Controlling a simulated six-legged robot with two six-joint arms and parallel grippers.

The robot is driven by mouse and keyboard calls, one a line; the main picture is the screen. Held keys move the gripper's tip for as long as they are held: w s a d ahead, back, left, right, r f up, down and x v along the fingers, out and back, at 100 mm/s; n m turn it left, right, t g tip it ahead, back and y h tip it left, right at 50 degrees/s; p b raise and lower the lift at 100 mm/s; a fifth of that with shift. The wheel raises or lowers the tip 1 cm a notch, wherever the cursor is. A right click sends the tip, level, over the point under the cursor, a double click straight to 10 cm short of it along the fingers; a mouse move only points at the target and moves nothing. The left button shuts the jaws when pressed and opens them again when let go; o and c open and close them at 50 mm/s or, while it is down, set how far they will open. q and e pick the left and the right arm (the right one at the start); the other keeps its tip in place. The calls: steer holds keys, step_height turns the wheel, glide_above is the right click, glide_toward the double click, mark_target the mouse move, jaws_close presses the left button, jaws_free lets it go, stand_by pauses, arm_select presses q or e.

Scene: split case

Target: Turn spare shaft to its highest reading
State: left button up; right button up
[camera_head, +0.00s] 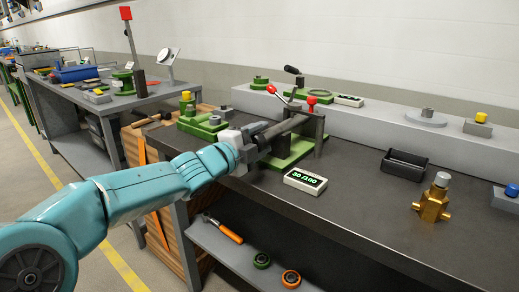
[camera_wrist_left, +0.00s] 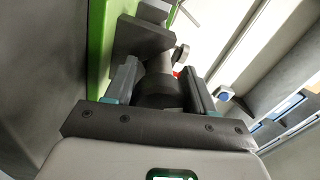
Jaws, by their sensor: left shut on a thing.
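A green fixture (camera_head: 290,152) stands on the dark workbench with a grey shaft, likely the spare shaft (camera_head: 285,126), lying across its uprights. My left gripper (camera_head: 258,143) is at the shaft's near left end and shut on it. In the left wrist view the two fingers of the gripper (camera_wrist_left: 160,84) stand on either side of the dark round end of the shaft (camera_wrist_left: 160,95). A white readout box (camera_head: 305,181) in front of the fixture shows green digits that look like 30/100. My right gripper is not in view.
Red-knobbed levers (camera_head: 311,101) rise close behind the shaft. A brass valve (camera_head: 434,203) and a black bin (camera_head: 403,167) stand to the right. A second green fixture (camera_head: 203,123) is at the left. The bench front right of the readout is clear.

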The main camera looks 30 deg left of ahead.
arm_select(q)
steer(key=shift+r+m+b, duration=0.1)
steer(key=shift+m+b, duration=0.9)
steer(key=shift+m, duration=1.3)
steer(key=o, duration=0.9)
steer(key=shift+o, duration=0.2)
steer(key=s+a+p, duration=0.1)
steer(key=s+p, duration=0.1)
steer(key=s, duration=1.4)
steer(key=shift+s, duration=0.15)
